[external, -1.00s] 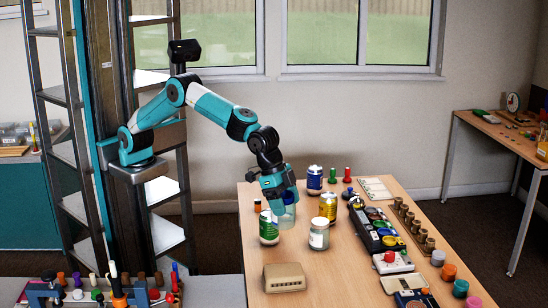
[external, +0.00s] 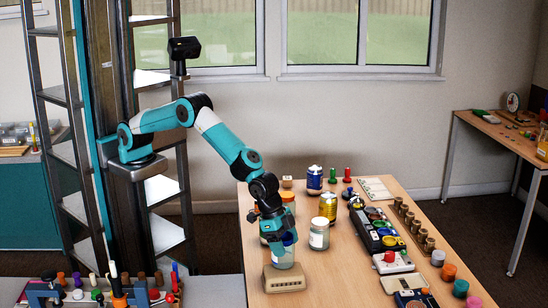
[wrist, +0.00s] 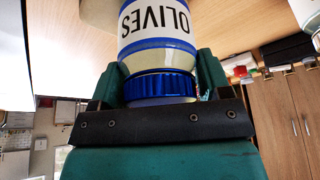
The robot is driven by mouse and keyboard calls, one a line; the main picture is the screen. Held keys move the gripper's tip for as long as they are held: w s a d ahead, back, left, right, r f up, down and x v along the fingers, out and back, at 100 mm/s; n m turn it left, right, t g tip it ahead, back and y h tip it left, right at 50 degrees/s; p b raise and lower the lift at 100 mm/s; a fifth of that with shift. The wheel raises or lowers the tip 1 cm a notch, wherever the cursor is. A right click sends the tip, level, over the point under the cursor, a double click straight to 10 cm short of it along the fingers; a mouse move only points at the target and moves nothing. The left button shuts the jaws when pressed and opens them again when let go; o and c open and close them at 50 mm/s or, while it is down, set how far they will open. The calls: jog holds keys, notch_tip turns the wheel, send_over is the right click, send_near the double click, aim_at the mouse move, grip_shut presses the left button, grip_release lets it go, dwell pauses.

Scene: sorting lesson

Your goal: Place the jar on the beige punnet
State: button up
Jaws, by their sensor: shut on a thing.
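My gripper (external: 273,232) is shut on a clear jar (external: 284,254) with a blue lid, close over the beige punnet (external: 285,284) near the front of the wooden table. The jar looks upright, and its lower end overlaps the punnet's back edge in the external view. I cannot tell whether it touches the punnet. In the wrist view, the gripper (wrist: 160,85) has a finger on each side of the blue lid (wrist: 160,87), and the jar's white label (wrist: 155,22) reads OLIVES. The punnet cannot be made out in the wrist view.
A white-lidded jar (external: 319,236) and a yellow can (external: 328,207) stand right of my gripper. A blue can (external: 315,179) stands farther back. A black tray of colored items (external: 378,232) lies to the right. Bare table (external: 335,275) lies right of the punnet.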

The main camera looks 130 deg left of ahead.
jog(key=shift+f, duration=0.1)
jog(key=shift+f, duration=0.1)
jog(key=o, duration=1)
